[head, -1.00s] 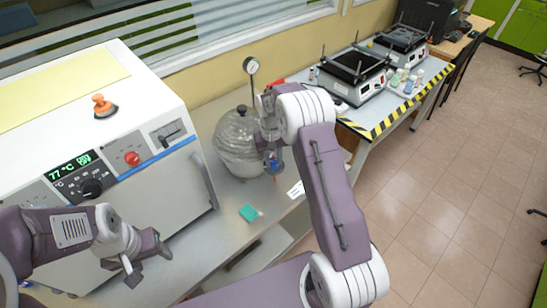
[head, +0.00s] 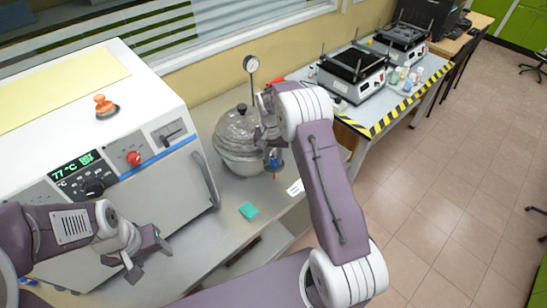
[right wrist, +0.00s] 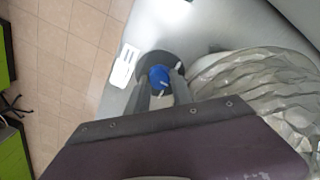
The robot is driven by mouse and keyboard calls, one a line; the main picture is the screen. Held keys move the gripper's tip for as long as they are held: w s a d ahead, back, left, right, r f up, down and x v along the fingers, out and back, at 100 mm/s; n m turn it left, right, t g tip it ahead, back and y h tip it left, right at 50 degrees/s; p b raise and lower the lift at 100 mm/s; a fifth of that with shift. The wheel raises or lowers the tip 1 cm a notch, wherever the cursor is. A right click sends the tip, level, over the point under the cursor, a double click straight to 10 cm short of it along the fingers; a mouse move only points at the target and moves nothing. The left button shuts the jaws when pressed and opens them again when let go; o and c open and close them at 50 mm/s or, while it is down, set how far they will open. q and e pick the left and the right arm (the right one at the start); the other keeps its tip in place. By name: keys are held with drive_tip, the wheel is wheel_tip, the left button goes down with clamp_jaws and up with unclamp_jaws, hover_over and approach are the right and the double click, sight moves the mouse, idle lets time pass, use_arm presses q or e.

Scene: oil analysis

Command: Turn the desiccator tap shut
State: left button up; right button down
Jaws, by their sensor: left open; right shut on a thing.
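The desiccator (head: 236,150) is a ribbed, see-through grey vessel with a dark knob on its lid, upright on the bench. Its ribbed side (right wrist: 275,85) fills the right of the right wrist view. The blue tap (head: 275,157) is at the vessel's right side; it also shows in the right wrist view (right wrist: 158,75) with a small white mark. My right gripper (right wrist: 160,84) points down and is shut on the tap, one finger on each side. My left gripper (head: 148,258) is open and empty in front of the oven, apart from the desiccator.
A white oven (head: 130,160) with a display reading 77 °C stands left. A pressure gauge (head: 251,64) rises behind the desiccator. A teal block (head: 249,211) and a white card (head: 296,188) lie in front. Hotplates (head: 352,73) stand on the far table.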

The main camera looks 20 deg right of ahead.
sight(272, 159)
drive_tip(key=shift+w+r, duration=0.2)
drive_tip(key=c, duration=1.4)
unclamp_jaws()
drive_tip(key=shift+o, duration=1.4)
drive_tip(key=shift+s+f, duration=0.1)
wheel_tip(272, 159, up, 9)
drive_tip(key=b, duration=0.1)
drive_tip(key=shift+a, duration=0.15)
